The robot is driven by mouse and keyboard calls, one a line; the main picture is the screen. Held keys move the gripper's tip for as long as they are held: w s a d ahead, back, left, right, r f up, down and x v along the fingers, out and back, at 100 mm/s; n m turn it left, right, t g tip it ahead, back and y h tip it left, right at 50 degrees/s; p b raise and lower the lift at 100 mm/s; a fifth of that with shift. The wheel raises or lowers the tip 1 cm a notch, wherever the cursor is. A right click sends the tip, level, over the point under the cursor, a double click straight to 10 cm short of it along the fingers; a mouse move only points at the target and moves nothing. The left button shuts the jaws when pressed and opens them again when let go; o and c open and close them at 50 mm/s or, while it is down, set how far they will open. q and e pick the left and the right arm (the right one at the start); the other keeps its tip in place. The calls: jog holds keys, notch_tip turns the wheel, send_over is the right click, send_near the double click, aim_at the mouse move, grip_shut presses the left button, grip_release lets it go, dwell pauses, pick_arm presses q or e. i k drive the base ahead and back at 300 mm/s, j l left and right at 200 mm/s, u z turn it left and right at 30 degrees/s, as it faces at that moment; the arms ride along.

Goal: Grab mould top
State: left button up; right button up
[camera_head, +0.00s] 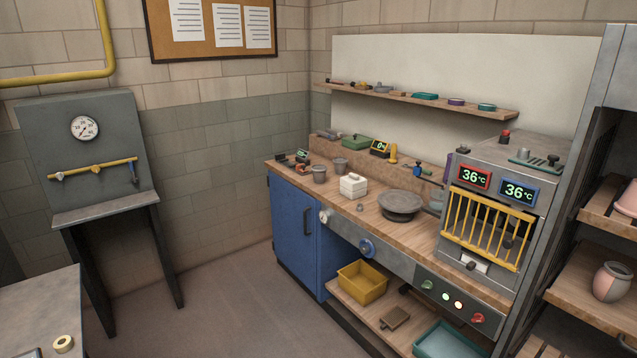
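A small white block-shaped mould (353,189) stands on the wooden workbench (380,232), left of the dark round wheel. Its upper part, the mould top (353,179), sits on the lower part and has a small raised piece on it. The seam between the parts is too small to make out clearly. Neither of my grippers is in the head view.
Two grey cups (320,174) stand left of the mould, and a dark turntable (401,204) stands to its right. A kiln-like box (505,200) with a yellow grille takes up the bench's right end. A ware rack (580,270) stands at far right. Floor before the blue cabinet (298,225) is clear.

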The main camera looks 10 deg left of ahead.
aim_at(353, 182)
jog(key=i+z, duration=0.15)
jog(key=z, duration=0.3)
jog(key=i+j+z, duration=0.15)
jog(key=z, duration=0.3)
jog(key=i+j+z, duration=0.25)
jog(key=i+j, duration=0.15)
jog(key=j, duration=0.25)
jog(key=i+j+z, duration=0.25)
jog(key=i+j, duration=0.15)
jog(key=j, duration=0.3)
jog(key=i+j+z, duration=0.1)
jog(key=j, duration=0.25)
jog(key=i+j+z, duration=0.15)
jog(key=j, duration=0.25)
